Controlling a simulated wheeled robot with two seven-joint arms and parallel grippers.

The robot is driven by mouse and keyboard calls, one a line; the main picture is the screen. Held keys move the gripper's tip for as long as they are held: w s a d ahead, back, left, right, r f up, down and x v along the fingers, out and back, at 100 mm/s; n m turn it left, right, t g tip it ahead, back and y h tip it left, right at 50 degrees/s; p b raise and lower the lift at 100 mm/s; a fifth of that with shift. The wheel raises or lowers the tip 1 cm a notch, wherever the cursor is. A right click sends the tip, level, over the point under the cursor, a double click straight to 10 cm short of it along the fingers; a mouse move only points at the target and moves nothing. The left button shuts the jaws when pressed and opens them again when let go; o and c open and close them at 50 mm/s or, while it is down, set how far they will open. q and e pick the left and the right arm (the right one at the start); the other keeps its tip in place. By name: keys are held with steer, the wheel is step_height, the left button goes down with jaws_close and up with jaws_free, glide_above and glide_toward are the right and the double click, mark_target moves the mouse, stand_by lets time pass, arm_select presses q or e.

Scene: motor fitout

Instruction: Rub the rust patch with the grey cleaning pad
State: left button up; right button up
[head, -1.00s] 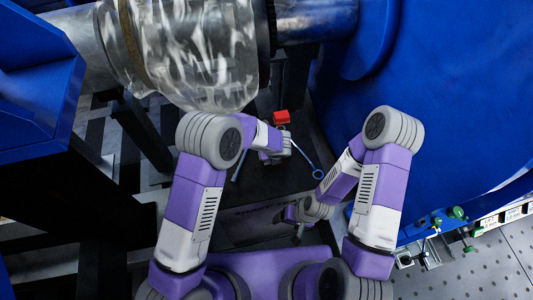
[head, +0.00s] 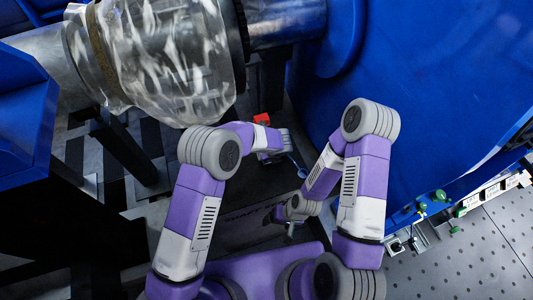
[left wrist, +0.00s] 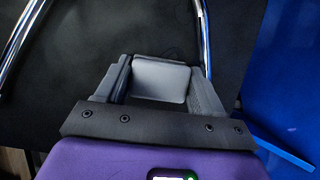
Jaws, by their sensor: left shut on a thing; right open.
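The grey cleaning pad (left wrist: 160,80) is between the two fingers of my left gripper (head: 277,153), which is shut on it. In the left wrist view the pad faces a dark, flat surface (left wrist: 100,45); I cannot tell whether they touch. In the head view my left arm largely hides the pad. My right gripper (head: 290,226) is open, low in the middle of the head view and small there. I cannot make out a rust patch for certain in either view.
A small red block (head: 262,119) is just beyond the left gripper. A blue ring-ended tool (head: 301,172) is between the arms. Chrome rods (left wrist: 203,35) show in the left wrist view.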

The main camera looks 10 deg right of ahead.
mark_target(243, 167)
arm_select(q)
steer(key=shift+s+f, duration=0.1)
steer(key=shift+s+a, duration=0.2)
steer(key=shift+a, duration=1.55)
steer(key=shift+s+a+b, duration=0.15)
steer(key=shift+a+b, duration=0.3)
steer(key=shift+a, duration=0.4)
steer(key=shift+s+a+b, duration=0.15)
steer(key=shift+a+b, duration=0.25)
steer(key=shift+a, duration=0.45)
steer(key=shift+s+a+b, duration=0.15)
steer(key=shift+a+b, duration=0.15)
steer(key=shift+a, duration=0.65)
steer(key=shift+s+a+b, duration=0.15)
steer(key=shift+a+b, duration=0.1)
steer(key=shift+a, duration=0.65)
steer(key=shift+r, duration=0.25)
step_height(243, 167, up, 6)
steer(key=p, duration=0.5)
steer(key=shift+f, duration=0.1)
steer(key=shift+p, duration=0.3)
